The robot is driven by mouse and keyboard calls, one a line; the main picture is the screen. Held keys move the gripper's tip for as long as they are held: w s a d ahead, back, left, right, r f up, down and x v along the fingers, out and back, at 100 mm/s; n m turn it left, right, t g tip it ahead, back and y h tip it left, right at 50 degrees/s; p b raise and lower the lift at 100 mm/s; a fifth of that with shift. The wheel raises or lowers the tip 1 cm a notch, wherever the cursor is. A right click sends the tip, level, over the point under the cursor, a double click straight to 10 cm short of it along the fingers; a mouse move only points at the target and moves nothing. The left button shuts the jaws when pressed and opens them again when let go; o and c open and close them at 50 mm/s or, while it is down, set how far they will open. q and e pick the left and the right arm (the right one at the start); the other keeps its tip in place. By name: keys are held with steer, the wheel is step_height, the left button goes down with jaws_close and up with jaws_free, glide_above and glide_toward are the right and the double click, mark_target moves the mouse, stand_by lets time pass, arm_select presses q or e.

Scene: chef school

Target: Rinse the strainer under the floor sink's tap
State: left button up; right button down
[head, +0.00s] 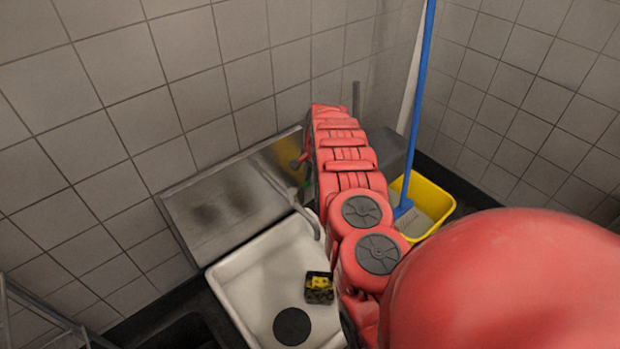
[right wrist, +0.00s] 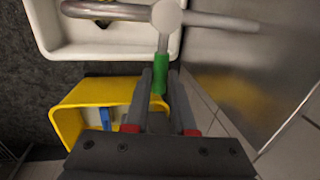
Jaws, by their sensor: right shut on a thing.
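The floor sink (head: 240,283) is a white basin against the wall; its rim also shows in the right wrist view (right wrist: 45,25). A small dark, yellow-smeared piece, which looks like the strainer (head: 319,288), lies in the basin beside a round black disc (head: 292,326). The metal tap (head: 308,219) reaches over the basin; no water stream shows. In the right wrist view, my right gripper (right wrist: 160,84) is shut on the tap's green handle (right wrist: 161,66). In the head view my arm hides most of this gripper. My left gripper is out of view.
A metal splash panel (head: 215,212) stands behind the sink. A yellow bucket (head: 442,200) with a blue-handled mop or brush (head: 424,85) stands right of my arm; the bucket is close below my gripper in the wrist view. A metal rack (head: 42,316) is at lower left.

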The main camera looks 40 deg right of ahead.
stand_by(0.8)
steer(key=s+m+p, duration=0.1)
steer(key=p, duration=0.1)
steer(key=s+m+p, duration=0.1)
steer(key=m+p, duration=0.1)
steer(key=m+h+p, duration=0.1)
steer(key=p, duration=0.1)
steer(key=shift+s+a+m, duration=0.25)
steer(key=shift+s+m, duration=0.15)
steer(key=c, duration=0.8)
jaws_free()
steer(key=shift+o, duration=0.2)
